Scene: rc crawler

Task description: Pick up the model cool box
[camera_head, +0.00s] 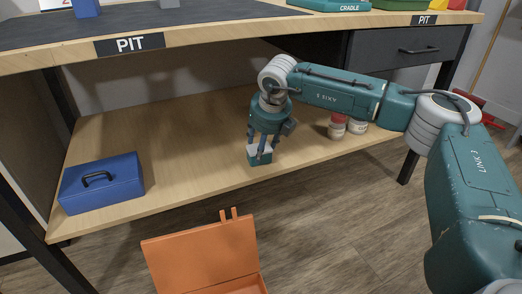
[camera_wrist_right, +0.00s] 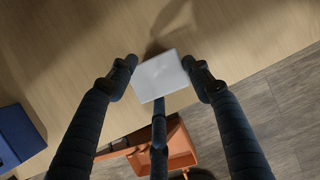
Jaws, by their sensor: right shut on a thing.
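The model cool box, a small teal box with a white lid (camera_head: 260,158), is at the front part of the lower wooden shelf. My right gripper (camera_head: 261,152) points down over it with its fingers around its sides. In the right wrist view the white lid (camera_wrist_right: 161,76) sits between the fingers of my right gripper (camera_wrist_right: 160,80), which is shut on it. I cannot tell whether the box touches the shelf or hangs just above it. My left gripper is not in view.
A blue case (camera_head: 102,184) lies on the shelf (camera_head: 190,165) at the left. Red and white cans (camera_head: 338,127) stand to the right behind my gripper. An open orange box (camera_head: 205,258) is in front, below the shelf. The bench top marked PIT (camera_head: 130,44) overhangs the shelf.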

